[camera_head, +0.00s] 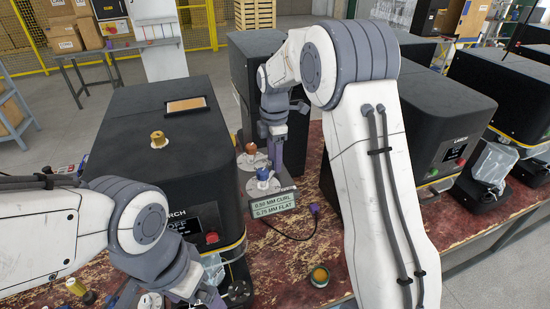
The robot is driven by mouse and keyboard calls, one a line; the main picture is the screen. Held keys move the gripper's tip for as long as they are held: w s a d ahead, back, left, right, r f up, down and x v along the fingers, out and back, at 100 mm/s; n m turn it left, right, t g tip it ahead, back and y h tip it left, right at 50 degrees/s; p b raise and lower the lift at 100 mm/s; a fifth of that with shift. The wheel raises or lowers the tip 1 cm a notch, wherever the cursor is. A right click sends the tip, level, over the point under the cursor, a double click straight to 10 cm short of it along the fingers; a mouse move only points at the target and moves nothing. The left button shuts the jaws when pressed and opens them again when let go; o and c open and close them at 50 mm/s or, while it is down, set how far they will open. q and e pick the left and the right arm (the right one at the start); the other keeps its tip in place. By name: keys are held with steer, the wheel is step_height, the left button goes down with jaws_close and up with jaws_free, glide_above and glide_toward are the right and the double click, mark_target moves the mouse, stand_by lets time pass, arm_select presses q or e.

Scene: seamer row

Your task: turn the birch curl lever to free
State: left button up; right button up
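The black machine (160,130) at left has a label ending in "RCH", its start hidden by my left arm, and a display (178,224) that seems to read "OFF". Right of it, a grey stand carries a blue-topped part (264,174) and, behind it, an orange-brown part (250,149). I cannot tell which is the curl lever or how it is set. My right gripper (276,158) points down just behind and right of the blue part; contact and finger opening are unclear. My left gripper (222,298) is low, near the left machine's front, its opening unclear.
A machine labelled "LARCH" (450,115) stands at right, behind my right arm.

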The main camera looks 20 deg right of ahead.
steer(key=shift+r+b, duration=0.3)
steer(key=shift+r, duration=0.2)
step_height(320, 180, up, 10)
steer(key=b, duration=0.1)
steer(key=shift+f+b, duration=0.25)
steer(key=shift+b, duration=0.15)
steer(key=shift+s, duration=0.1)
